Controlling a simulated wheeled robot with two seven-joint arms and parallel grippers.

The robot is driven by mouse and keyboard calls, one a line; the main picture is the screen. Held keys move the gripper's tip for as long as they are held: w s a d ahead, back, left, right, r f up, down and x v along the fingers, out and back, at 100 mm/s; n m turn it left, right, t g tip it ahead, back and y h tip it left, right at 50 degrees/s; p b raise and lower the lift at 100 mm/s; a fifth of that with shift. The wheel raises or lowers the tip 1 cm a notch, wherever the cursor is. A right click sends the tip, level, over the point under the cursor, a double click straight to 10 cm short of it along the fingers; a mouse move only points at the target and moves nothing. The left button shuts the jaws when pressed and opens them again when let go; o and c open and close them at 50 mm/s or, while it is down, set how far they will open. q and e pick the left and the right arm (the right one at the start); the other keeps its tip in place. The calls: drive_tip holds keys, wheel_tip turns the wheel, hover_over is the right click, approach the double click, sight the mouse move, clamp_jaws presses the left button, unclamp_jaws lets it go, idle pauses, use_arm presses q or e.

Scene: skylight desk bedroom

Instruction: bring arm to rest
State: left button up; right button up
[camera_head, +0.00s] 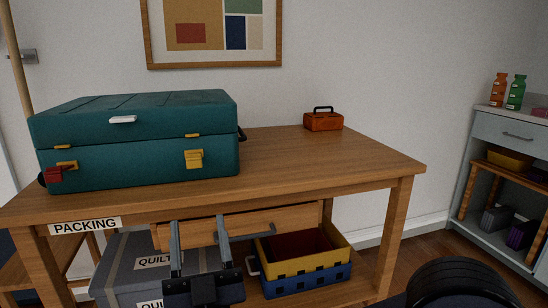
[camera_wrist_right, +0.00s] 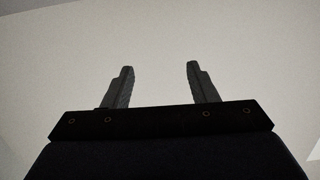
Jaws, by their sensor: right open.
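My right gripper (camera_head: 197,222) is upright in front of the wooden table's drawer (camera_head: 290,219), low in the head view. Its two fingers stand apart with nothing between them. In the right wrist view the gripper (camera_wrist_right: 160,66) is also open and empty, with only a plain pale surface beyond it. My left gripper is not in view.
A wooden table (camera_head: 330,160) labelled PACKING carries a teal case (camera_head: 140,160) and a small orange box (camera_head: 323,122). Below are a grey QUILT box (camera_head: 125,270) and a yellow-blue crate (camera_head: 345,262). A grey cabinet (camera_head: 510,128) stands right. The tabletop's right part is largely clear.

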drive_tip(key=w+d+n+g+y, duration=0.2)
drive_tip(key=w+d+g, duration=0.4)
drive_tip(key=d, duration=0.3)
drive_tip(key=s+d+f+m+g+h+p, duration=0.1)
drive_tip(key=s+d+f+g+h, duration=0.1)
drive_tip(key=d+f+g, duration=0.65)
drive_tip(key=s+d+f+m+g+h, duration=0.25)
drive_tip(key=s+d+f, duration=0.4)
drive_tip(key=s, duration=0.35)
drive_tip(key=s+d+f+m+g+h, duration=0.1)
drive_tip(key=s+d+f+m+g, duration=0.2)
drive_tip(key=s+d+f, duration=0.45)
drive_tip(key=s+r+p, duration=0.3)
drive_tip(key=r+p, duration=3.5)
drive_tip(key=shift+d+r+p, duration=0.3)
drive_tip(key=shift+r+p, duration=0.05)
drive_tip(key=shift+p, duration=0.05)
